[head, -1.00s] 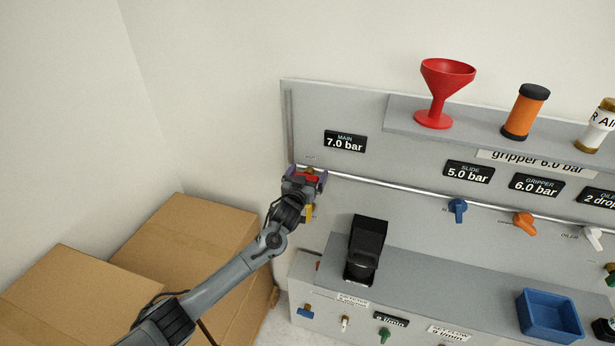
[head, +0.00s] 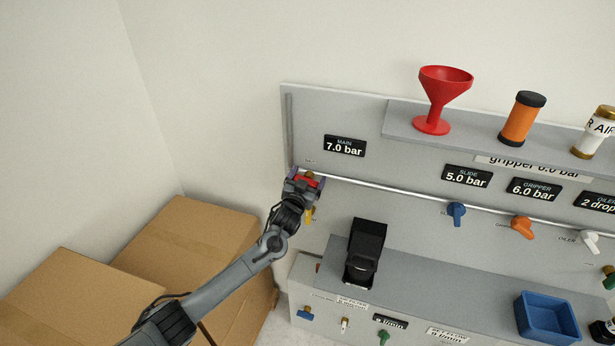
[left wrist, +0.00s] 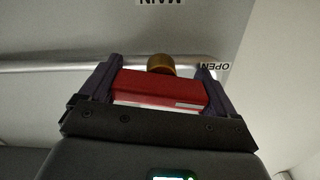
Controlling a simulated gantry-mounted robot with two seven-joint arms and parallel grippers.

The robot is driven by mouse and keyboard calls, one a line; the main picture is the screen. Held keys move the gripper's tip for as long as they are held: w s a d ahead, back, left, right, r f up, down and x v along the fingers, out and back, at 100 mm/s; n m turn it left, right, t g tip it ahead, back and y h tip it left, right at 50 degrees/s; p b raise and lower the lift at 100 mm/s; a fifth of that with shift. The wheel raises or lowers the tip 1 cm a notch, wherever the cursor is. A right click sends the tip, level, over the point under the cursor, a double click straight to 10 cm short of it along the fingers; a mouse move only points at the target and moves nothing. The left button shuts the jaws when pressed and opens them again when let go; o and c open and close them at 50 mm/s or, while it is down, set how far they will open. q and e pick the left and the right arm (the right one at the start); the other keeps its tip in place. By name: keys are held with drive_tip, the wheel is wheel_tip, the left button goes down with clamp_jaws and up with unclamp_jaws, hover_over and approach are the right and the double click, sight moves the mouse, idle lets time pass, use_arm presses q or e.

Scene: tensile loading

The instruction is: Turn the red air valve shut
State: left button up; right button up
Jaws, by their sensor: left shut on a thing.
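The red air valve handle (head: 307,181) sits at the left end of the silver pipe, below the MAIN display. My left gripper (head: 306,178) is around it, with one dark purple finger on each side. In the left wrist view the red handle (left wrist: 160,88) lies crosswise between the two fingers of the gripper (left wrist: 158,85), shut on it. A brass knob (left wrist: 160,64) shows just behind the handle. An OPEN label (left wrist: 215,66) is by the right finger. My right gripper is not in view.
The MAIN display (head: 345,146) reads 7.0 bar. A yellow part (head: 310,214) is just below the gripper. Blue (head: 456,213) and orange (head: 522,227) valves are farther right along the pipe. A black device (head: 366,252) stands on the ledge. Cardboard boxes (head: 190,245) are at left.

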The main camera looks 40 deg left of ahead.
use_arm(q)
drive_tip(key=m+p, duration=0.1)
drive_tip(key=m, duration=0.2)
drive_tip(key=shift+m+p, duration=0.35)
drive_tip(key=shift+m, duration=0.05)
drive_tip(key=m+p, duration=0.2)
drive_tip(key=m, duration=0.6)
drive_tip(key=shift+d+f+p, duration=0.1)
drive_tip(key=shift+d+p, duration=0.05)
drive_tip(key=shift+p, duration=0.25)
drive_tip(key=shift+f+m+p, duration=0.15)
drive_tip(key=shift+m+p, duration=0.3)
drive_tip(key=shift+m, duration=1.35)
drive_tip(key=o, duration=0.8)
